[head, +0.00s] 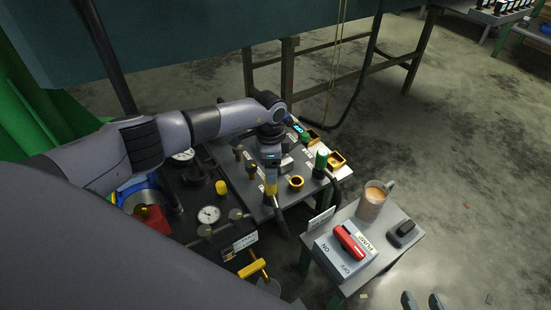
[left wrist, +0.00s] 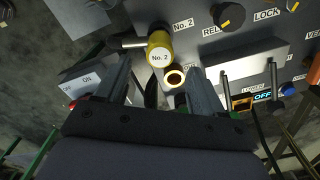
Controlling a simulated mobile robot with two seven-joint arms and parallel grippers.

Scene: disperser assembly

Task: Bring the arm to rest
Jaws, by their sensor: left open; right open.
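My left arm reaches in from the left over the dark control panel (head: 240,185). Its gripper (head: 270,166) points down at the panel. In the left wrist view the left gripper's two fingers (left wrist: 158,72) are apart with nothing clamped between them. A yellow cylinder marked No. 2 (left wrist: 160,48) stands just beyond the fingertips; in the head view it seems to be the yellow piece (head: 271,188) below the gripper. Whether a finger touches it I cannot tell. My right gripper (head: 421,301) shows only its two separated fingertips at the bottom edge, empty.
A side table (head: 405,262) at right holds a mug (head: 372,202), a pump switch box with a red lever (head: 349,241) and a small black object (head: 401,233). A yellow ring (head: 296,182) and a green-topped cylinder (head: 320,160) stand on the panel.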

